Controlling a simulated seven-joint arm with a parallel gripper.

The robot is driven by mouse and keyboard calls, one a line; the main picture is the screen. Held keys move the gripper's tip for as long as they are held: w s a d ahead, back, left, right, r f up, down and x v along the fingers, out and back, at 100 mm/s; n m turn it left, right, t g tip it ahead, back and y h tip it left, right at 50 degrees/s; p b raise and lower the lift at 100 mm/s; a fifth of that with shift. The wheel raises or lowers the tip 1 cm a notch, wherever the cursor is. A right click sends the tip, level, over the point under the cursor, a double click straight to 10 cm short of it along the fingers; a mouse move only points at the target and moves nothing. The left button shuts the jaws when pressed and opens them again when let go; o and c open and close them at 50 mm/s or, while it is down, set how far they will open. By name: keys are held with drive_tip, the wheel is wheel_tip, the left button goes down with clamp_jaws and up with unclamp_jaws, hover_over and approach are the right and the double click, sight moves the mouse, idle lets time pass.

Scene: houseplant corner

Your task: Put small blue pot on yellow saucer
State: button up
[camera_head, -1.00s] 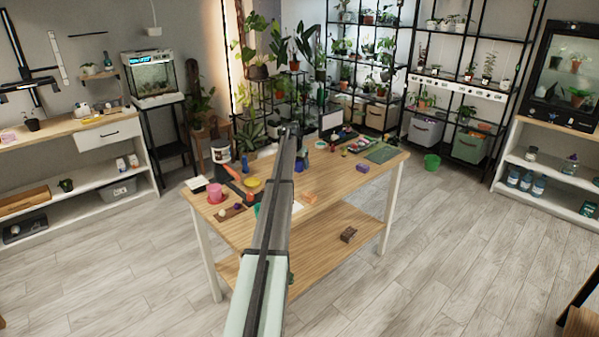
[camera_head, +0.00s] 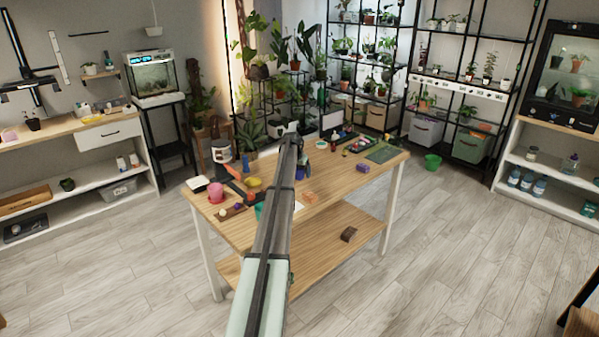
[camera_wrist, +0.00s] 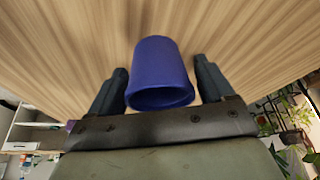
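The small blue pot (camera_wrist: 160,72) is in the wrist view, above the wooden tabletop, with its wide rim toward my wrist. My gripper (camera_wrist: 160,68) is open, with one dark finger on each side of the pot. Narrow gaps show beside the pot near the fingertips, and I see no clear grip. In the head view a yellow dish, seemingly the yellow saucer (camera_head: 253,182), lies on the left part of the table, left of my arm. My arm hides the gripper and part of the tabletop in the head view.
The wooden table (camera_head: 340,183) also holds a pink pot (camera_head: 216,193) at the left, a purple block (camera_head: 363,168) and a green mat (camera_head: 382,154) at the right. Several small items stand at the back. Bare wood shows at the front right.

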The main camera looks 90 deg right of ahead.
drive_tip(key=shift+o, duration=0.6)
drive_tip(key=shift+r, duration=0.2)
drive_tip(key=v, duration=1.1)
drive_tip(key=shift+a+r, duration=0.2)
drive_tip(key=shift+r, duration=0.2)
